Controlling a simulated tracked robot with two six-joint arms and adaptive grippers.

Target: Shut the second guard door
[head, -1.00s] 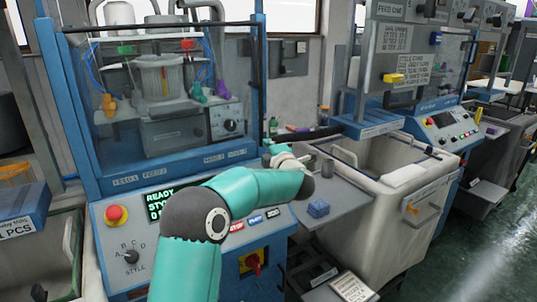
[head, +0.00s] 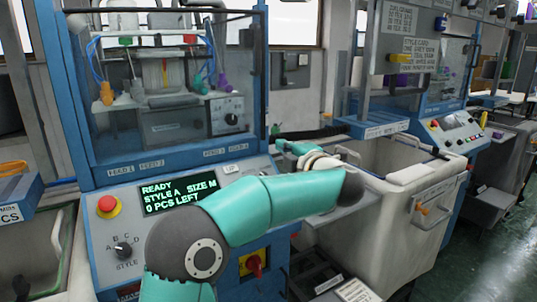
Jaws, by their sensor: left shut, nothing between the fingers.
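The second machine's clear guard door (head: 446,62) is at the upper right, partly behind a grey card board; I cannot tell whether it is ajar or closed. My left arm rises from the bottom, bends at mid-picture and folds back to the wrist. My left gripper (head: 333,132) is dark, seen thin from the side, and appears to point right toward the second machine's blue base. It is shut and empty, well apart from that door. The first machine's clear guard door (head: 165,85) stands upright across its front at the left. My right gripper is not in view.
The first machine's display (head: 180,195) reads READY, STYLE A, SIZE M, 0 PCS LEFT. A red stop button (head: 107,204) is beside it. A pale bin (head: 425,190) stands between the machines. The second machine's control panel (head: 453,130) is at the right. Open floor lies at the lower right.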

